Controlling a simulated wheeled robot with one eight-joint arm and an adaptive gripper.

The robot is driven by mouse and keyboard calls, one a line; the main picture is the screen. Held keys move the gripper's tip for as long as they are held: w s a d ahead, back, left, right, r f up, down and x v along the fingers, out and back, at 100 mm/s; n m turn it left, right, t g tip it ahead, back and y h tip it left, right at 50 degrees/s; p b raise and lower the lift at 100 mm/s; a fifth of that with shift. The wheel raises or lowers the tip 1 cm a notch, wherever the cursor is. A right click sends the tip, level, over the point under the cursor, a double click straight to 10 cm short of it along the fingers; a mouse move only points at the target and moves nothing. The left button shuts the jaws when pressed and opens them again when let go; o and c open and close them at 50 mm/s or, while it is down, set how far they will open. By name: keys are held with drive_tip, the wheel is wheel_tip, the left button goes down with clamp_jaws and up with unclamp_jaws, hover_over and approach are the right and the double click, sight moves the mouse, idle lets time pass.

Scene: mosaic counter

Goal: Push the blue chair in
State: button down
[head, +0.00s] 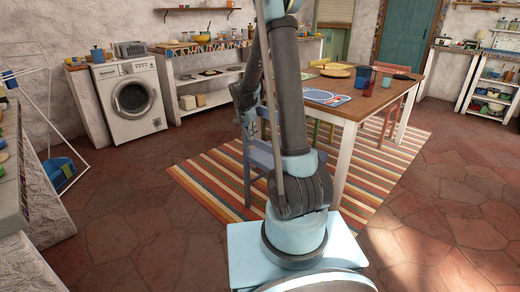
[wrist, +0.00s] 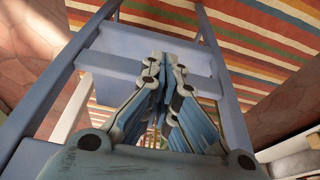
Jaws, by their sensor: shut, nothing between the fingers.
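The blue chair (head: 258,160) stands on the striped rug at the near left side of the wooden table (head: 365,107). My arm hides much of it in the head view. In the wrist view the chair's blue bars and posts (wrist: 112,42) fill most of the picture. My gripper (wrist: 166,62) shows in the wrist view with its fingers together and nothing between them. The fingertips overlap a blue crossbar between two posts; whether they touch it I cannot tell.
The striped rug (head: 215,182) lies under the table and chair. Another chair (head: 396,108) stands at the table's right side. A white washing machine (head: 130,98) and shelves (head: 202,90) line the back left wall. Tiled floor is clear at the right.

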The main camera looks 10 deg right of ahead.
sight(261, 146)
drive_tip(key=shift+w+d+f, duration=0.85)
drive_tip(key=shift+d+f, duration=0.05)
drive_tip(key=shift+f, duration=0.85)
drive_tip(key=shift+w+d+f, duration=0.8)
drive_tip(key=shift+d+f, duration=0.05)
drive_tip(key=shift+f, duration=0.95)
drive_tip(key=shift+w+d+f, duration=0.85)
drive_tip(key=shift+d+f, duration=0.05)
drive_tip(key=shift+f, duration=0.85)
drive_tip(key=w+d, duration=0.9)
drive_tip(key=d, duration=0.4)
drive_tip(key=w+d, duration=0.9)
drive_tip(key=d, duration=0.3)
drive_tip(key=shift+w+d, duration=0.25)
drive_tip(key=shift+d, duration=0.1)
drive_tip(key=shift+a, duration=0.1)
